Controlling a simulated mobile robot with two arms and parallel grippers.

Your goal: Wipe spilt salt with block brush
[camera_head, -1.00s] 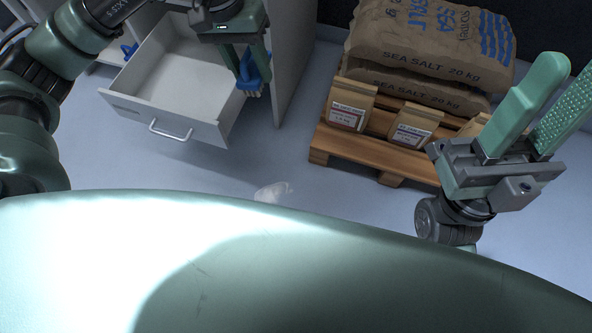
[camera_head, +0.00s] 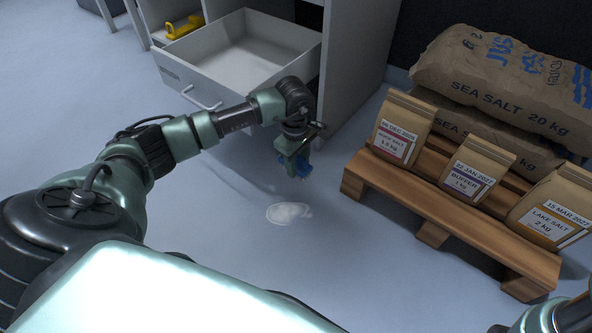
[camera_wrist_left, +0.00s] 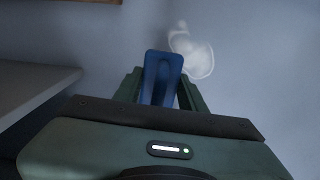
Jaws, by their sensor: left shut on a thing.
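The spilt salt (camera_head: 288,212) is a small white patch on the grey floor, in the middle of the head view. In the left wrist view the salt (camera_wrist_left: 192,52) lies just beyond and to the right of the brush. My left gripper (camera_head: 297,163) is shut on the blue block brush (camera_wrist_left: 162,72) and points down, up and slightly right of the salt in the head view. The brush (camera_head: 301,167) is mostly hidden by the fingers there, and its bristles do not show clearly. Part of my right gripper (camera_head: 560,318) shows at the lower right corner; its jaws are cut off.
An open, empty drawer (camera_head: 190,75) juts from the white cabinet (camera_head: 357,62) behind my left arm. A yellow object (camera_head: 185,27) lies on a shelf. A wooden pallet (camera_head: 432,232) with paper salt bags (camera_head: 400,127) and big sacks (camera_head: 500,80) stands right. Floor around the salt is clear.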

